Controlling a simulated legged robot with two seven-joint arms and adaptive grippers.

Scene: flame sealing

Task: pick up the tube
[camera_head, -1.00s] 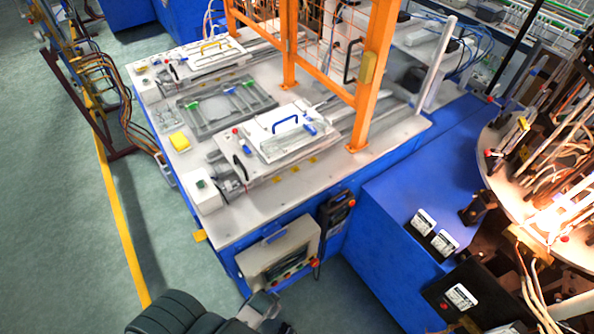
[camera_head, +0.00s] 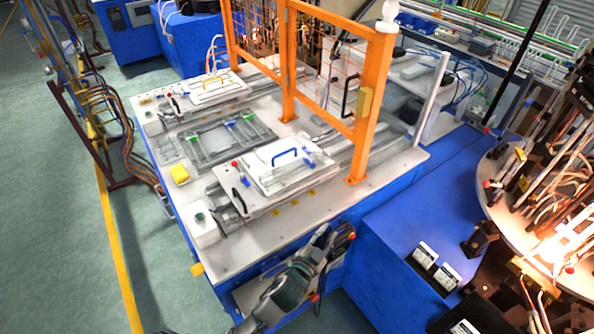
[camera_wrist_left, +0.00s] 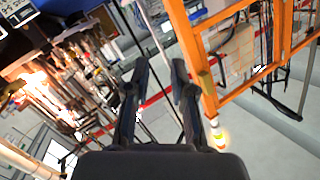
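My left gripper (camera_head: 322,240) is raised in front of the near edge of the white-topped workbench (camera_head: 258,235), over its blue front. In the left wrist view its two dark fingers (camera_wrist_left: 159,65) stand apart, with nothing held between them. A grey tray (camera_head: 205,159) with green-tipped pieces (camera_head: 228,121) lies on the bench, well beyond the gripper. Several thin copper-coloured tubes (camera_head: 568,185) stand on the round table at the right. I cannot tell which tube is the task's. My right gripper is not in view.
An orange guard frame (camera_head: 372,110) rises from the bench's right part.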

